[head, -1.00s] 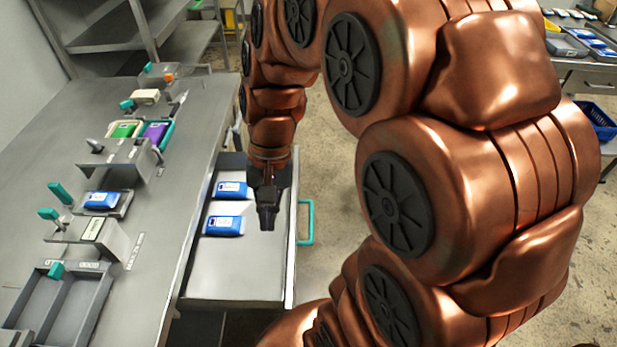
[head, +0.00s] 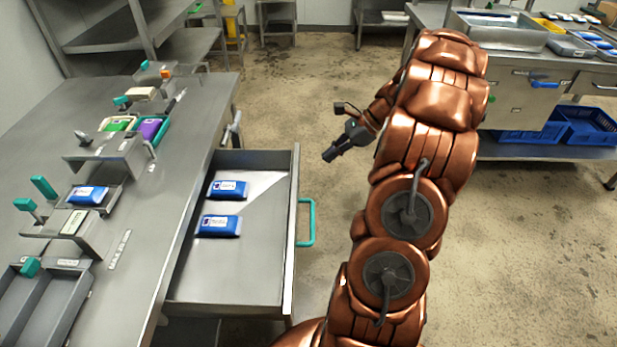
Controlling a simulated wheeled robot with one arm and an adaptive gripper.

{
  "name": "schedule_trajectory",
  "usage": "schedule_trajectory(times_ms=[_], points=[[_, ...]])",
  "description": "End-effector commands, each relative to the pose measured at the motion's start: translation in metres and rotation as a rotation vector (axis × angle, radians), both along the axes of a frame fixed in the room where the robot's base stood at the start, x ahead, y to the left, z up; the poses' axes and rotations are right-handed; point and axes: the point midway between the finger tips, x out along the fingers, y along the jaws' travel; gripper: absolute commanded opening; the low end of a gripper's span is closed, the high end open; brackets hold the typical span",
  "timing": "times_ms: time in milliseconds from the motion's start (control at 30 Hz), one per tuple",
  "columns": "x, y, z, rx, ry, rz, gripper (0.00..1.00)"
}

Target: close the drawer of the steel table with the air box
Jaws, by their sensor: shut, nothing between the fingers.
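The steel table (head: 200,130) stands at the left in the head view. Its drawer (head: 260,255) is pulled out to the right, with a teal handle (head: 306,222) on its front. Two blue packs lie in it, one farther back (head: 229,190) and one nearer (head: 218,226). My gripper (head: 330,154) is shut and empty. It is in the air to the right of the drawer's far corner, apart from the handle. I cannot tell for certain which fixture on the table is the air box.
Fixtures with teal levers, a blue pack (head: 88,196) and grey bins (head: 45,300) cover the table top. Another steel table (head: 530,65) stands at the back right, with blue crates (head: 590,127) below.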

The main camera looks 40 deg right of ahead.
Motion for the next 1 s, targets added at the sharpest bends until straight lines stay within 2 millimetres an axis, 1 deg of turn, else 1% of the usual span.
schedule_trajectory(times_ms=[33, 100, 200, 333, 467, 567, 700, 1000], points=[[-0.003, -0.017, -0.012, 0.020, 0.003, -0.051, 0.00], [-0.006, -0.035, -0.020, 0.041, 0.005, -0.106, 0.00], [-0.009, -0.050, -0.028, 0.066, 0.009, -0.161, 0.00], [-0.010, -0.058, -0.033, 0.078, 0.010, -0.190, 0.00], [-0.005, -0.053, -0.039, 0.081, 0.010, -0.192, 0.00], [0.001, -0.046, -0.048, 0.078, 0.011, -0.193, 0.00], [0.013, -0.030, -0.065, 0.083, 0.013, -0.189, 0.00], [0.038, -0.002, -0.101, 0.080, 0.013, -0.190, 0.00]])
